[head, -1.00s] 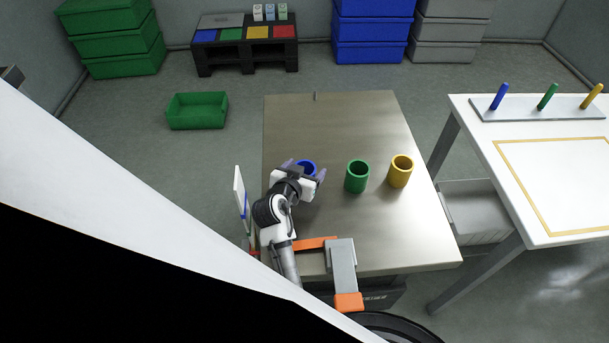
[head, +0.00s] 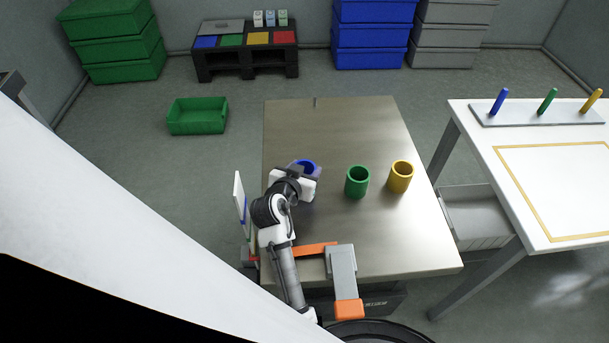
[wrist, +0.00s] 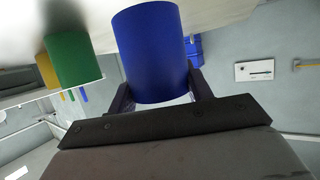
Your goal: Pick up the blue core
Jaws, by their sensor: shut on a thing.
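The blue core (head: 306,164) is a hollow blue cylinder at the left of the metal table (head: 350,120). In the head view my gripper (head: 304,170) covers most of it, leaving part of its rim in sight. In the wrist view the blue core (wrist: 152,52) fills the upper middle, and my gripper (wrist: 158,88) is shut on it with one finger on each side. Whether its base touches the table cannot be told.
A green core (head: 357,182) and a yellow core (head: 400,177) stand upright to the right on the same table. A white table (head: 570,190) at the right bears a board with blue, green and yellow pegs. A green bin (head: 197,118) lies on the floor.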

